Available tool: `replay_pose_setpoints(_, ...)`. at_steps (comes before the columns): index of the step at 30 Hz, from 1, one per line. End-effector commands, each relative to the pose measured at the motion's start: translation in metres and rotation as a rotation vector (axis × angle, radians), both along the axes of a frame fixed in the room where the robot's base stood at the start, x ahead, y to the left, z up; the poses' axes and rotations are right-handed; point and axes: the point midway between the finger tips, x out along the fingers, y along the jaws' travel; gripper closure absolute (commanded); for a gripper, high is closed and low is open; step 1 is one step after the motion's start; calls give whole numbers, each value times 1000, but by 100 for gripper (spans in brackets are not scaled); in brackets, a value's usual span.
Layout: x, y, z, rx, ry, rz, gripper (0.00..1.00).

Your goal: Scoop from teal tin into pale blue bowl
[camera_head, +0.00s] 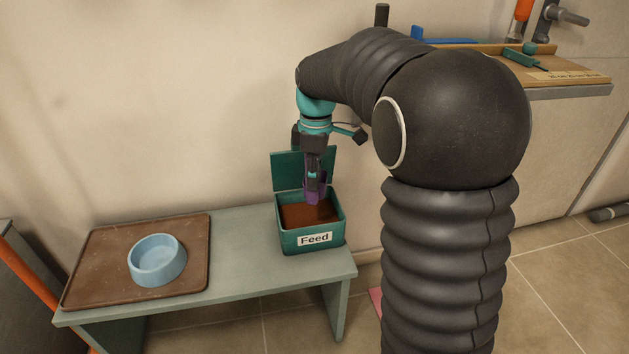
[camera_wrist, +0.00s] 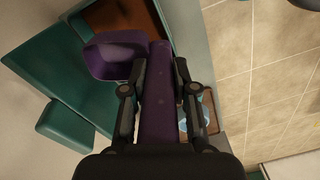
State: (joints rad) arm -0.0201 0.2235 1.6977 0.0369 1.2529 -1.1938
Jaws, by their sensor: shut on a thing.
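The teal tin (camera_head: 297,241), labelled Feed, stands at the right end of the bench with its lid up at the back. Brown feed (camera_head: 302,214) fills much of it. My gripper (camera_head: 314,172) is above the tin, pointing down, shut on a purple scoop (camera_head: 315,192). The scoop's head is at the tin's mouth, near the feed; I cannot tell if it touches. In the wrist view the scoop (camera_wrist: 158,115) lies between my fingers, its head up and to the left. The pale blue bowl (camera_head: 157,260) sits empty on a brown tray at the left.
The brown tray (camera_head: 192,230) lies on the grey-green bench (camera_head: 240,268), with clear bench top between tray and tin. A wall is close behind. A wooden shelf (camera_head: 570,75) with tools is at the upper right. An orange-edged object (camera_head: 28,265) is at the far left.

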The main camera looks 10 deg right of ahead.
Motion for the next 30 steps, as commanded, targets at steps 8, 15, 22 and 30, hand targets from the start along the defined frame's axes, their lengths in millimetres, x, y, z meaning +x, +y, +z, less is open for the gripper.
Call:
replay_pose_setpoints(8, 0, 0, 18, -1, -13, 0, 100)
replay_pose_setpoints(15, 0, 0, 31, -1, -21, 0, 100)
replay_pose_setpoints(22, 0, 0, 39, -1, -25, 0, 100)
replay_pose_setpoints(30, 0, 0, 39, -1, -24, 0, 100)
